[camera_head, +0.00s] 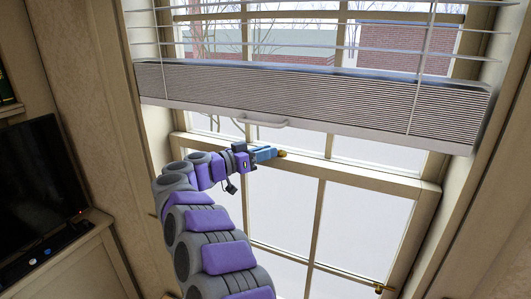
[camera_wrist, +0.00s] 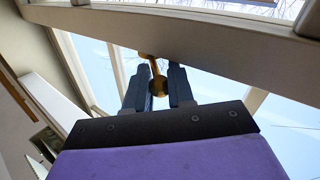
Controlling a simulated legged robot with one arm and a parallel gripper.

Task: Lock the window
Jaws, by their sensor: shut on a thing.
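The window (camera_head: 280,215) has a pale wooden frame with several panes, and a middle rail runs across it. A small brass latch (camera_head: 282,153) sits at this rail. My gripper (camera_head: 265,154) reaches it from the left, with blue fingers pointing right. In the wrist view, my gripper (camera_wrist: 161,76) has its two dark blue fingers on either side of the brass latch (camera_wrist: 158,83), shut on its stem and round knob. The fingers hide part of the latch, so I cannot tell whether it is locked.
A partly raised blind (camera_head: 310,98) hangs just above my gripper, with a pale handle (camera_head: 263,123) on its bottom rail. Another brass fitting (camera_head: 379,288) is low on the right of the window. A dark screen (camera_head: 40,190) stands at the left. Side walls flank the window.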

